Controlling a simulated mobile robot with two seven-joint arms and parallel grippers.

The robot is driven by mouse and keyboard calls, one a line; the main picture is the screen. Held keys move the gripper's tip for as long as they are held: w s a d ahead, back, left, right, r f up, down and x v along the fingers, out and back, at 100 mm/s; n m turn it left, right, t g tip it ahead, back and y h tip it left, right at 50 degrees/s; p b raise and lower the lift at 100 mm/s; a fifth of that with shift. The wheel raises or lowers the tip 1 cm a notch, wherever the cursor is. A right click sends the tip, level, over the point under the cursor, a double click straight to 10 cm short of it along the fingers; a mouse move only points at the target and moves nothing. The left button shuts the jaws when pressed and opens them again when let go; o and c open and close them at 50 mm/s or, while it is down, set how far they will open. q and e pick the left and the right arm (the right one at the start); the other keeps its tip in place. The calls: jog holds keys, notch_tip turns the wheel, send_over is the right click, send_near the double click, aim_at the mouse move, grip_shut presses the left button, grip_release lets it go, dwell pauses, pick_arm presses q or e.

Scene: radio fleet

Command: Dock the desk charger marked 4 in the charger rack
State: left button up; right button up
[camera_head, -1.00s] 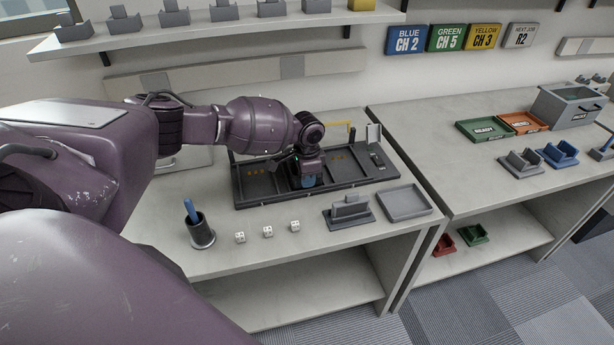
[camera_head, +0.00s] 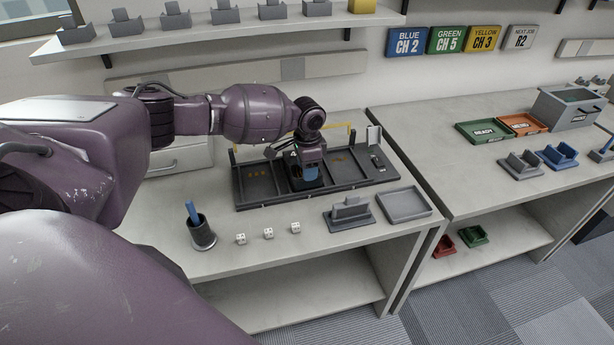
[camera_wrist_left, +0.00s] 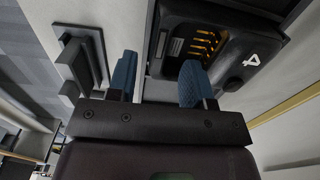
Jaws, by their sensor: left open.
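The charger rack (camera_head: 262,203) is a long dark tray with dividers, several bays and a yellow bar at the back. A black desk charger (camera_head: 300,184) sits in a middle bay, partly hidden by my left gripper. In the left wrist view the charger (camera_wrist_left: 234,42) shows a white 4 and yellow-orange marks in its pocket. My left gripper (camera_head: 311,174) is just above it, with blue fingers apart. In the wrist view the open fingers (camera_wrist_left: 157,78) hold nothing; one fingertip overlaps the charger's edge. Whether it is fully seated cannot be told. My right gripper is not in view.
In front of the rack stand a pen cup (camera_head: 202,236), three small white cubes (camera_head: 268,233), a grey stepped block (camera_head: 349,212) and an empty grey tray (camera_head: 405,205). A shelf (camera_head: 205,32) with several grey chargers runs above. The right bench (camera_head: 450,185) has free room at its left.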

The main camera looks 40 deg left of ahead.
pick_arm(q)
notch_tip(320, 180, up, 6)
dwell(0.6)
